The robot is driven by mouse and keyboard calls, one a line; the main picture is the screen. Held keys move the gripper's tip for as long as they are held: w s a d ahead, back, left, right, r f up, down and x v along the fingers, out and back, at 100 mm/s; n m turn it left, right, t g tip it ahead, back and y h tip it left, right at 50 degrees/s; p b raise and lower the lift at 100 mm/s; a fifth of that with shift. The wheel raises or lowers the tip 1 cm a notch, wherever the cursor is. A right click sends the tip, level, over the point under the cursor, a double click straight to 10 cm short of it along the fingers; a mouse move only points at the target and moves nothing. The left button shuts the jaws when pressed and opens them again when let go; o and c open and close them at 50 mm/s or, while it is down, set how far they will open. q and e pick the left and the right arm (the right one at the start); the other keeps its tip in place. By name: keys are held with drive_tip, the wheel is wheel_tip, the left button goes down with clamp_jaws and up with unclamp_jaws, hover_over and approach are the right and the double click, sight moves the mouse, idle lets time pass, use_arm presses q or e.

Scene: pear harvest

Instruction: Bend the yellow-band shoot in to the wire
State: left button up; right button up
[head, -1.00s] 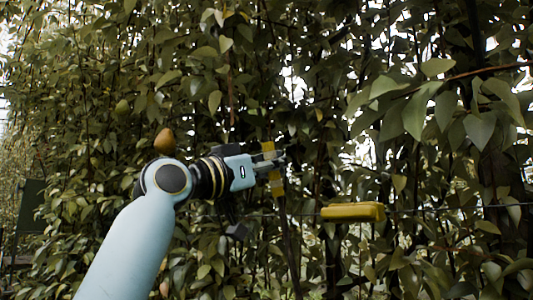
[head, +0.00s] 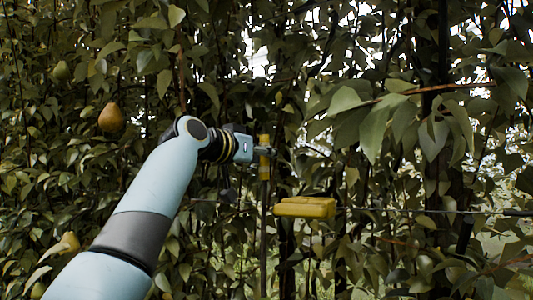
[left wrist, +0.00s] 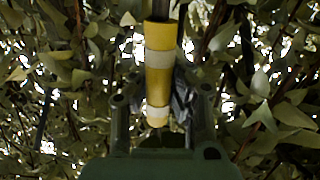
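The shoot with the yellow band (head: 264,168) stands nearly upright in the middle of the head view. My left gripper (head: 263,151) reaches it from the left and is shut around it at the band. In the left wrist view the yellow band (left wrist: 159,72), with pale stripes, runs between the two fingers (left wrist: 165,103). The fingertips are partly hidden behind the band. The thin wire (head: 430,211) runs across at the right, below the gripper's height. Whether the shoot touches the wire cannot be told. My right gripper is not in view.
A yellow block (head: 305,207) sits at the wire's height, just right of the shoot. A brownish pear (head: 111,118) hangs at the left, with another pear (head: 68,242) lower down. Dense leaves and a twig (head: 425,90) crowd the upper right.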

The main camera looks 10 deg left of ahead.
use_arm(q)
drive_tip(key=o, duration=0.7)
drive_tip(key=shift+a, duration=0.1)
drive_tip(key=v, duration=1.2)
drive_tip(key=shift+f, duration=0.1)
